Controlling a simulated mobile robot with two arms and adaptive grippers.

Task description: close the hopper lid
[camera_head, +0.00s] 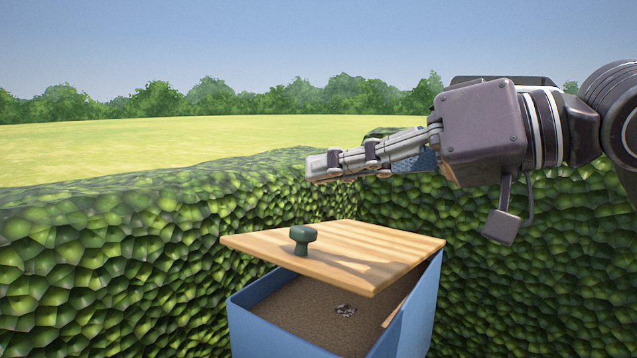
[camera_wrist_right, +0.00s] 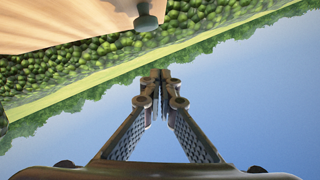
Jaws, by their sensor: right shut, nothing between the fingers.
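The hopper (camera_head: 411,318) is a blue box at the bottom centre of the head view, with brown granular fill (camera_head: 322,315) inside. Its wooden lid (camera_head: 350,250) is tilted over the back part, leaving the front open. A dark green knob (camera_head: 302,238) stands on the lid near its left edge. My right gripper (camera_head: 312,168) is shut and empty, above the lid and apart from it, pointing left. In the right wrist view the fingertips (camera_wrist_right: 160,75) meet, and the lid (camera_wrist_right: 70,22) and knob (camera_wrist_right: 146,17) show at the top left. My left gripper is out of view.
A green hedge (camera_head: 110,255) runs behind and on both sides of the hopper, close to it. A small dark patch (camera_head: 346,310) lies on the fill. Beyond are a field (camera_head: 150,150) and trees. The air above the lid's left side is free.

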